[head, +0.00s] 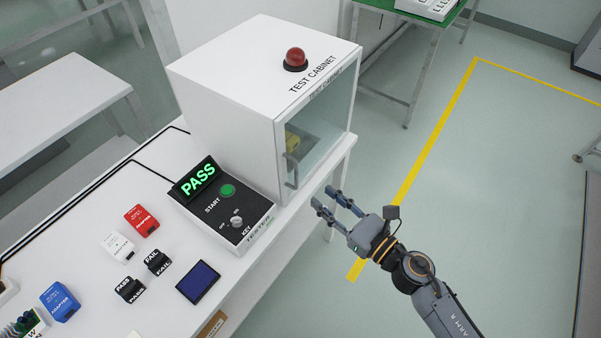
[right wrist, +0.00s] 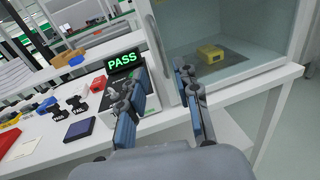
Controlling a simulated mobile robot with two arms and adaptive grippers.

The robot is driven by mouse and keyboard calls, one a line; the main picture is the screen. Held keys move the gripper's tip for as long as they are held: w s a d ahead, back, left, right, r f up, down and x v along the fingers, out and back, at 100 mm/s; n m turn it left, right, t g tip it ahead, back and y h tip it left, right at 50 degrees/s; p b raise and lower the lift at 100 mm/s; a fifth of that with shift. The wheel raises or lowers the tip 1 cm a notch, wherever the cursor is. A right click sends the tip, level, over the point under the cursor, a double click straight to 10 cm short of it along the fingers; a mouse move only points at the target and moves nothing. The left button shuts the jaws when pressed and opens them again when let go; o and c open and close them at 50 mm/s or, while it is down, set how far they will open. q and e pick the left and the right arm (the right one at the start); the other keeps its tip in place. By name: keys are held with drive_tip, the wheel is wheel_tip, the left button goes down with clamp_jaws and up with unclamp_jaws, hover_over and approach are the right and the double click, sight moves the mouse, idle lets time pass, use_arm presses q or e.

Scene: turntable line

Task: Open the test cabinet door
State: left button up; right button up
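The white test cabinet (head: 222,82) stands on the white table with a red dome lamp (head: 295,58) on top. Its glass door (head: 325,125) looks shut in the head view. The door's grey handle (head: 292,170) is a vertical bar near the door's left edge. My left gripper is not in view.
A tester (head: 236,222) with a green PASS display (head: 194,179) sits left of the door. A yellow item (right wrist: 210,53) lies inside the cabinet. Adapters (head: 141,220) and a dark blue pad (head: 198,282) lie on the table. Floor right of the cabinet is clear.

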sight(297, 176)
drive_tip(key=p+x, duration=0.2)
drive_tip(key=x, duration=0.6)
drive_tip(key=shift+w+a, duration=0.3)
clamp_jaws()
